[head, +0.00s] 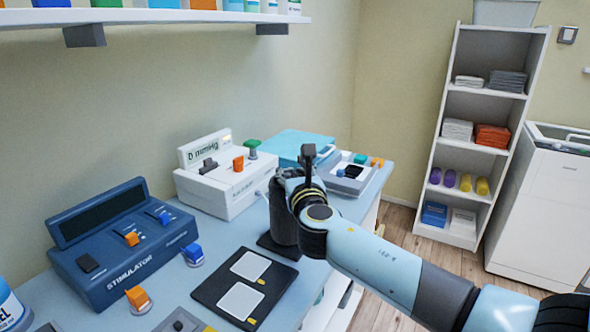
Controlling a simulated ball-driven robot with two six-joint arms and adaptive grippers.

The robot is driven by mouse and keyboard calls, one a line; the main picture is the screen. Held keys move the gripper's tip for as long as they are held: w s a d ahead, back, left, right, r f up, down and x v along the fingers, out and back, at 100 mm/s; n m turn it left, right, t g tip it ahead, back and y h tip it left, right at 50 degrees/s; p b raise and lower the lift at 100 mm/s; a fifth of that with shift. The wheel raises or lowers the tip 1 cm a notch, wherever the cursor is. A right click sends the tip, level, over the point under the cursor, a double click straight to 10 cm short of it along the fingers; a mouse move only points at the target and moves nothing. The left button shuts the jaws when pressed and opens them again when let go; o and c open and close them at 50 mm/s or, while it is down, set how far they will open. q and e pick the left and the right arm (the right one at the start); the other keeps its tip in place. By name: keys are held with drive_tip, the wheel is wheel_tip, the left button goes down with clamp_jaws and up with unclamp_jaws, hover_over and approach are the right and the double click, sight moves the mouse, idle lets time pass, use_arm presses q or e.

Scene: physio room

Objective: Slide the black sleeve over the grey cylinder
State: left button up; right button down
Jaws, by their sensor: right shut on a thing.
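My right arm comes in from the right over the blue-grey table, and its dark gripper (284,220) is at the table's middle, pointing down. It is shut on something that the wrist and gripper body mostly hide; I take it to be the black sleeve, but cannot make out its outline. A dark flat piece (268,247) shows at the table just below the gripper; I cannot tell what it belongs to. I cannot pick out the grey cylinder; it may be hidden behind my right gripper and wrist. My left gripper is not in view.
A blue stimulator (122,242) and a white device (226,176) stand along the wall. A black mat (213,291) with two white pads lies left of the gripper. A small grey panel (349,184) and a light-blue box (297,144) are behind. A shelf (166,16) overhangs.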

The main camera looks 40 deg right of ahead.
drive_tip(key=c, duration=0.6)
unclamp_jaws()
drive_tip(key=shift+s, duration=0.1)
drive_tip(key=v, duration=1.2)
